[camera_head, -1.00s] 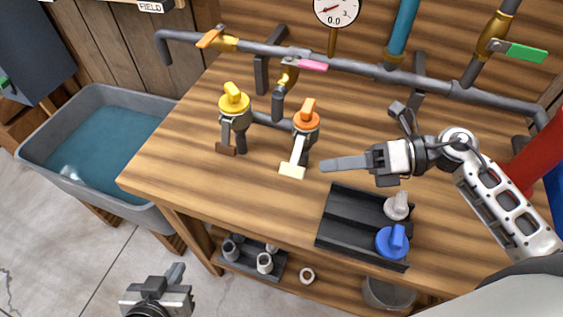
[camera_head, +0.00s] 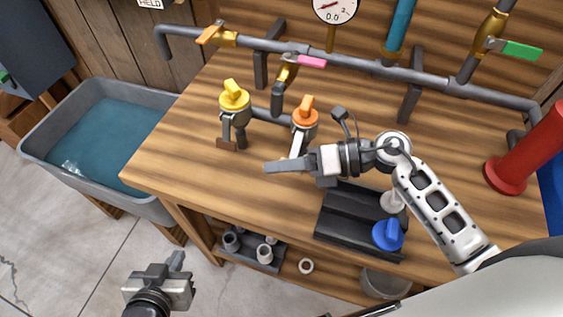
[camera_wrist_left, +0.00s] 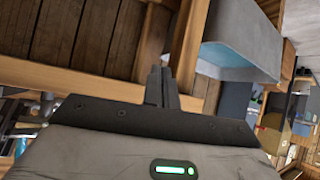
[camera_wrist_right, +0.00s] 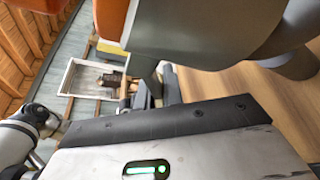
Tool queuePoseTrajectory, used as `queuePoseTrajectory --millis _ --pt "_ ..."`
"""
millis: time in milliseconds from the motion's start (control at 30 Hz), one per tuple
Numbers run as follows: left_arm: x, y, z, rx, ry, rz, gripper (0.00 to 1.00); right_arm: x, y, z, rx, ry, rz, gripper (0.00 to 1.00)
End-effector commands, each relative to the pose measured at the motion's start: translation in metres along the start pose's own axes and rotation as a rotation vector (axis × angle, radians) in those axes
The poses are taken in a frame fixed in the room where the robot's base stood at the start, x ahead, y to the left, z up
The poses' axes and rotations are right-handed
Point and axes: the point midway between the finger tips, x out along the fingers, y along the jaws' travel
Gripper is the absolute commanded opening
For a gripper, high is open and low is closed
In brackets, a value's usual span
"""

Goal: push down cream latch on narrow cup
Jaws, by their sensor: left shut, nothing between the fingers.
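The narrow cup (camera_head: 304,123) has an orange top and stands on the bench in the middle of the head view. Its cream latch (camera_head: 297,148) hangs at the front, and my right gripper hides its lower part. My right gripper (camera_head: 268,166) reaches in from the right, with its fingers together and pointing left, in front of the latch. I cannot tell whether they touch it. In the right wrist view the grey cup body (camera_wrist_right: 205,30) looms very close above the fingers. My left gripper (camera_head: 178,260) is shut and empty, off the bench's near side.
A yellow-topped cup (camera_head: 234,106) with a brown latch stands to the left. Grey pipes (camera_head: 350,65) with coloured handles cross behind. A black tray (camera_head: 345,238) with a blue-topped piece (camera_head: 388,235) lies nearer. A red cylinder (camera_head: 525,155) stands at right.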

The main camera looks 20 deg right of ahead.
Motion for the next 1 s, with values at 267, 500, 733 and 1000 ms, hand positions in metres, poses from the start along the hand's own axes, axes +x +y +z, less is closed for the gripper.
queuePoseTrajectory --millis 267,500,733,1000 --pt "-0.001 0.0 0.001 -0.002 -0.001 0.001 0.0 0.0 -0.001 0.0 -0.006 0.001 -0.003 0.0" --pt "0.001 0.001 0.007 -0.004 -0.003 0.003 0.0 -0.001 -0.007 -0.002 -0.082 0.004 -0.035 0.0" --pt "0.005 0.002 0.011 -0.002 -0.003 0.008 0.0 -0.001 -0.017 0.0 -0.23 0.005 -0.095 0.0" --pt "0.008 0.003 0.01 -0.001 0.013 0.016 0.0 -0.003 -0.028 0.004 -0.399 0.004 -0.166 0.0"
